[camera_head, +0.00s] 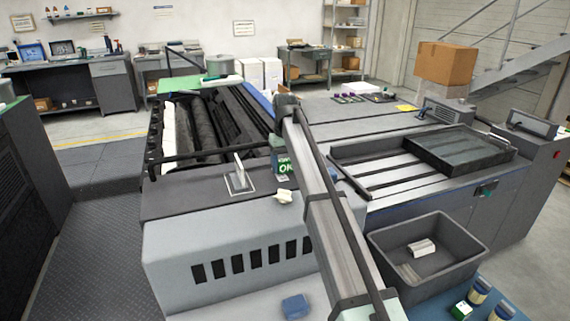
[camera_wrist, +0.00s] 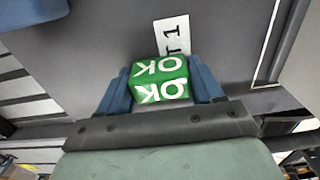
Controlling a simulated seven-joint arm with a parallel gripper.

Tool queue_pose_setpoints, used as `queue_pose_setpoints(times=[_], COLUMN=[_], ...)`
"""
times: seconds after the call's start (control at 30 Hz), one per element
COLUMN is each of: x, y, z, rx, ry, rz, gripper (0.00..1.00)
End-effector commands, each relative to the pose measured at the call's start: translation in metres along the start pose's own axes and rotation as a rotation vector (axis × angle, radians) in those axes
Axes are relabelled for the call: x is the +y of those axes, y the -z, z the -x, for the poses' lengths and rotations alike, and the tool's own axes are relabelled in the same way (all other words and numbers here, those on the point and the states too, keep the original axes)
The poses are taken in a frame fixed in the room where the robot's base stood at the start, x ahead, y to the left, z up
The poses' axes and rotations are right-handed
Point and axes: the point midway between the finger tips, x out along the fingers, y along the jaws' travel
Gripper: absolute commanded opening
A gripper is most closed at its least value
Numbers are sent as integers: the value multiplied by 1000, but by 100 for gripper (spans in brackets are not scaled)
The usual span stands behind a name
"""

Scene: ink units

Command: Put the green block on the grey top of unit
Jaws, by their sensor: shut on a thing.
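The green block (camera_head: 285,168) with white "OK" lettering is at my gripper in the head view, over the grey top of the unit (camera_head: 190,204). In the wrist view the green block (camera_wrist: 159,80) sits between the two blue fingers of my gripper (camera_wrist: 161,84), which is shut on it. The grey top (camera_wrist: 105,50) lies behind the block there, with a white label (camera_wrist: 172,36) reading "T 1" beside it. I cannot tell whether the block touches the top. My arm hides part of the unit in the head view.
A white-handled plate (camera_head: 239,180) and a small cream piece (camera_head: 284,197) lie near the block. A dark rail (camera_head: 200,158) crosses the rollers behind. A grey bin (camera_head: 430,240) holding a pale piece, and a blue block (camera_head: 295,306), are nearer the front.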

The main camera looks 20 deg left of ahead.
Motion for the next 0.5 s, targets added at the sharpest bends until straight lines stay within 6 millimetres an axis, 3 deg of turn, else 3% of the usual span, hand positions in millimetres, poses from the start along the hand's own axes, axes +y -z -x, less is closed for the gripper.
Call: queue_pose_setpoints(times=[0.13,0.17,0.4,0.5], x=[0,0,0,0], y=[0,0,0,0], z=[-3,-3,-2,-2], rx=[0,0,0,0], ry=[0,0,0,0], rz=[0,0,0,0], gripper=[35,68,91,91])
